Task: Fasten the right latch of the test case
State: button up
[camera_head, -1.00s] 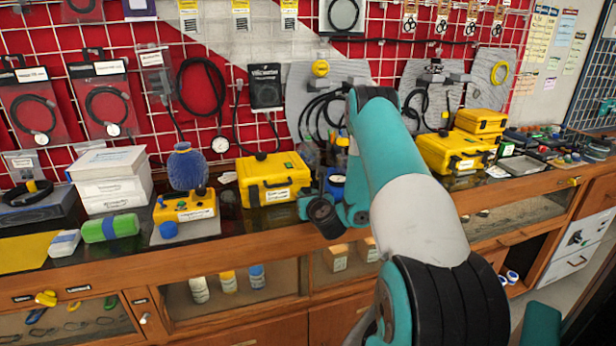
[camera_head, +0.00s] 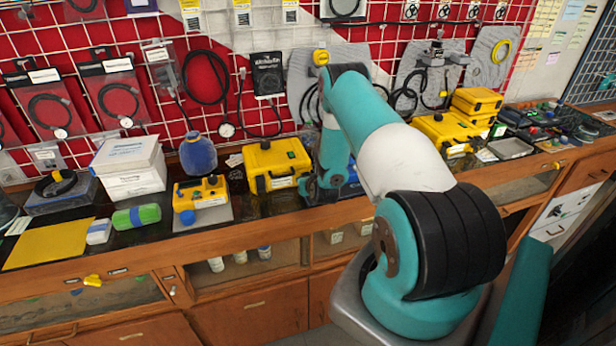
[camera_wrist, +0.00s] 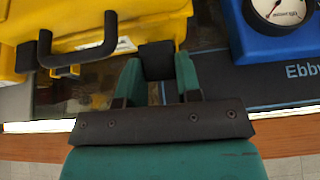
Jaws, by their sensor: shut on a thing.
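The yellow test case (camera_head: 272,165) stands on the counter with its lid down, just left of the end of my arm. In the wrist view its yellow side (camera_wrist: 125,15) fills the upper left, with a black handle (camera_wrist: 80,55) at the front. My gripper (camera_wrist: 158,80) is shut on a black latch (camera_wrist: 157,58) at the case's front, right of the handle. The fingers lie on either side of this latch. In the head view my own arm hides the fingers and the latch. I cannot tell whether the latch is fully fastened.
A blue gauge unit (camera_wrist: 270,35) stands close on the right in the wrist view. A yellow device (camera_head: 202,193) and a blue bottle (camera_head: 198,153) stand left of the case. More yellow cases (camera_head: 445,132) are to the right. The wooden counter edge (camera_head: 240,222) runs below.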

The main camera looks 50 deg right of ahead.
jog(key=shift+w+r, duration=0.1)
jog(key=shift+r, duration=0.1)
jog(key=shift+w+d+r+g+p, duration=0.2)
jog(key=shift+g+p, duration=0.2)
jog(key=shift+g, duration=0.2)
jog(key=shift+y, duration=0.3)
jog(key=o, duration=0.9)
jog(key=shift+d, duration=0.1)
jog(key=shift+w+a+f, duration=0.1)
jog(key=shift+a, duration=0.1)
jog(key=shift+f, duration=0.1)
